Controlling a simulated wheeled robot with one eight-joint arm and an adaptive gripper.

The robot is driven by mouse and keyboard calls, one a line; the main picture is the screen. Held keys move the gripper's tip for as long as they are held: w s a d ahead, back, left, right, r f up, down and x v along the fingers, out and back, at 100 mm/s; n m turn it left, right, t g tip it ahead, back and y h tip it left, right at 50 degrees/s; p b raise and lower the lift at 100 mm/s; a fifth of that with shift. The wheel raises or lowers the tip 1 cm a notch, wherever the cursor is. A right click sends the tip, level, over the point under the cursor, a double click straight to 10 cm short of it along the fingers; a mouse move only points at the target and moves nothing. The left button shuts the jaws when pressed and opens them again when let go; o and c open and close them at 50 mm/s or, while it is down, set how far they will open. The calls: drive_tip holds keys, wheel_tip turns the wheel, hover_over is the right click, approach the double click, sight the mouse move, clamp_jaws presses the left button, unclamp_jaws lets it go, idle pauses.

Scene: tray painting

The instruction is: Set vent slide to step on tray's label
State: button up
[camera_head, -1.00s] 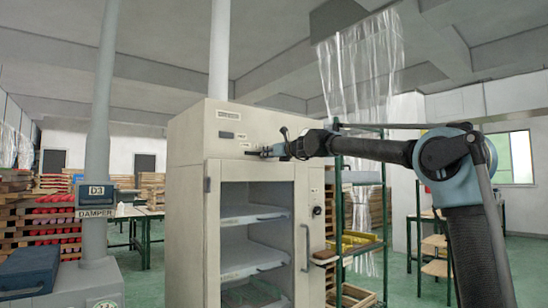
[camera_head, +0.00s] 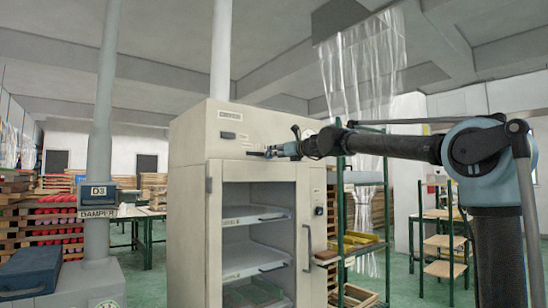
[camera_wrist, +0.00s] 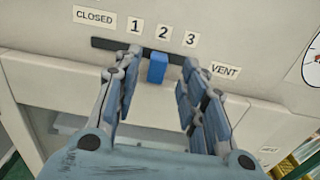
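The vent slide is a blue knob (camera_wrist: 157,68) in a dark slot (camera_wrist: 105,44) on the cabinet's front panel. In the wrist view it sits just below the label 2 (camera_wrist: 162,33). CLOSED (camera_wrist: 94,17) and 1 are to its left, 3 (camera_wrist: 190,39) and VENT (camera_wrist: 224,70) to its right. My gripper (camera_wrist: 162,59) is open, with one finger on each side of the knob and gaps showing between. It also shows at the upper panel in the head view (camera_head: 268,153). Trays (camera_head: 255,262) are inside the cabinet; their labels (camera_head: 231,277) are too small to read.
The cream cabinet (camera_head: 190,230) has a glazed front door with a handle (camera_head: 307,247). A damper box (camera_head: 97,192) on a grey duct stands to the left. A green rack (camera_head: 342,215) stands close at the cabinet's right. A dial (camera_wrist: 313,60) is at the wrist view's right edge.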

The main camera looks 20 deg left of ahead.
drive_tip(key=v, duration=0.6)
drive_tip(key=shift+s+d, duration=0.15)
drive_tip(key=shift+d, duration=0.1)
drive_tip(key=shift+d+f, duration=0.1)
